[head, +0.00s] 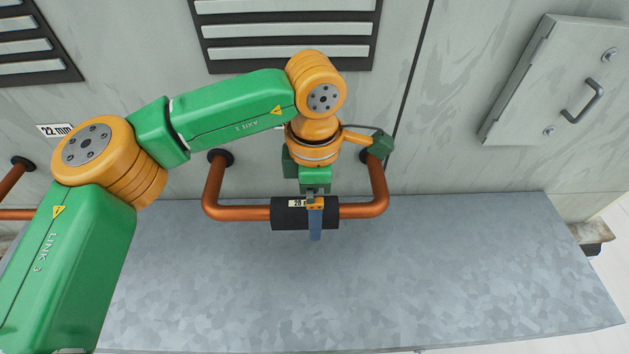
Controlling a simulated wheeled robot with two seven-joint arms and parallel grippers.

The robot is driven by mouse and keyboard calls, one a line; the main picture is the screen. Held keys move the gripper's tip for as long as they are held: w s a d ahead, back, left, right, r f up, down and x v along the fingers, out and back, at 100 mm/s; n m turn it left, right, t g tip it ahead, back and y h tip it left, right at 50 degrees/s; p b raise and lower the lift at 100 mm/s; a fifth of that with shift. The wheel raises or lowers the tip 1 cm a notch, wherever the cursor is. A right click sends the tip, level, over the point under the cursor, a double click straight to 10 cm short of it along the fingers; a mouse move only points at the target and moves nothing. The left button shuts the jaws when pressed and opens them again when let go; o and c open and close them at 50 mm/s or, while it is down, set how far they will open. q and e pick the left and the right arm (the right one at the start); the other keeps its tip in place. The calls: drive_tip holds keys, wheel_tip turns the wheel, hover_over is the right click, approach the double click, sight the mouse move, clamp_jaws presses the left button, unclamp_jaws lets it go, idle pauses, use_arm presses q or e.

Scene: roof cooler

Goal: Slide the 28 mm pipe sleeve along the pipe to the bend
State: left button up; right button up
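The dark pipe sleeve (283,215) sits around the horizontal run of a copper pipe loop (243,213), near the middle of that run. Its white label is partly covered and reads "28". Bare pipe shows on both sides, with a bend at the left and a bend (382,205) at the right. My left gripper (315,228) is at the sleeve, right of its middle. One blue finger lies across the sleeve and reaches past its lower edge. The other finger is hidden, so its grip cannot be told. My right gripper is not in view.
A grey metal ledge (420,270) lies below the pipe, clear of objects. The wall behind has louvred vents (288,30) and a hatch with a handle (555,85). Another copper pipe (14,180) stands at the left edge under a "22 mm" label (55,130).

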use_arm(q)
drive_tip(key=shift+f, duration=0.4)
drive_tip(key=shift+w, duration=0.1)
